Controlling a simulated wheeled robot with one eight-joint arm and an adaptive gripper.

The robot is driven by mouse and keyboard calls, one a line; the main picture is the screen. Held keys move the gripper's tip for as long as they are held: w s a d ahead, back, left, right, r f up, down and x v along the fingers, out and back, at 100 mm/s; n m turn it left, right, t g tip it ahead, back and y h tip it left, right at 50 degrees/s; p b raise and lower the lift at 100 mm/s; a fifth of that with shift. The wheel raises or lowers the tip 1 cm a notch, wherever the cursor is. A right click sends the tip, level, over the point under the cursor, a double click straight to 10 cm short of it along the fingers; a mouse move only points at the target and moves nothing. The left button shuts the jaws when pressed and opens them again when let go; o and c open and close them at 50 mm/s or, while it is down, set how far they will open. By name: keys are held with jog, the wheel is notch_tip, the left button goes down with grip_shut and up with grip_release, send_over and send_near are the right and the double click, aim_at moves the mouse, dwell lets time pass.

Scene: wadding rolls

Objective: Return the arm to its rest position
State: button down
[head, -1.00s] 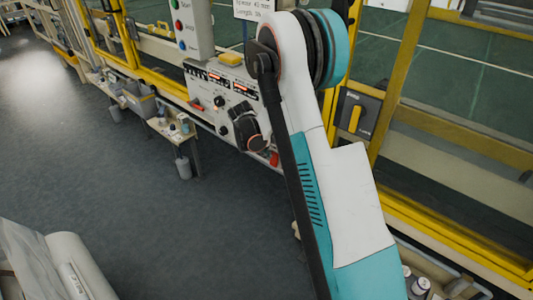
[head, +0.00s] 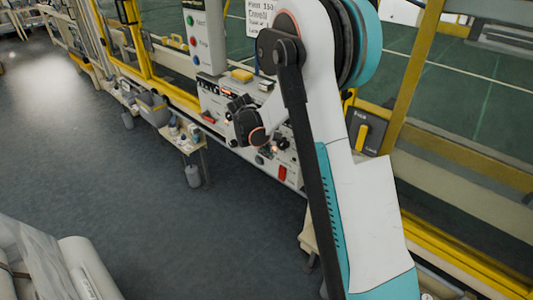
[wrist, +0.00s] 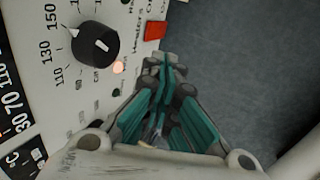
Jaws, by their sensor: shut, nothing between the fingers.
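My arm (head: 365,210), white and teal, rises from the bottom right of the head view and bends over at the top. Its dark wrist joint (head: 248,125) hangs in front of the control panel (head: 213,103). In the head view I cannot make out the fingers. In the wrist view my gripper (wrist: 165,68) has its teal and grey fingers drawn together, shut and empty. The fingertips are beside the panel face, close to a red switch (wrist: 155,30) and a lit orange lamp (wrist: 119,67). I cannot tell whether they touch it.
A black temperature dial (wrist: 95,42) is on the panel. A yellow-framed machine guard (head: 400,95) runs behind my arm, with a black and yellow lock switch (head: 366,131). A small side table (head: 185,143) stands left of it. White rolls (head: 75,270) lie bottom left. Grey floor (head: 130,210) between is clear.

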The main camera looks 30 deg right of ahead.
jog(key=s+a+r+m+t+y, duration=0.1)
jog(key=s+a+r, duration=0.4)
jog(key=s+r, duration=0.25)
jog(key=s+a+r+m+t+y, duration=0.1)
jog(key=s+a+r+t, duration=0.1)
jog(key=s+a+r, duration=0.5)
jog(key=s+a+r+m+t+y, duration=0.1)
jog(key=s+a+r, duration=0.1)
jog(key=s, duration=0.6)
jog(key=s+a+r+m+t+y, duration=0.1)
jog(key=s+a+r, duration=0.1)
jog(key=s, duration=0.7)
jog(key=shift+a+t+y, duration=0.3)
jog(key=shift+a, duration=0.1)
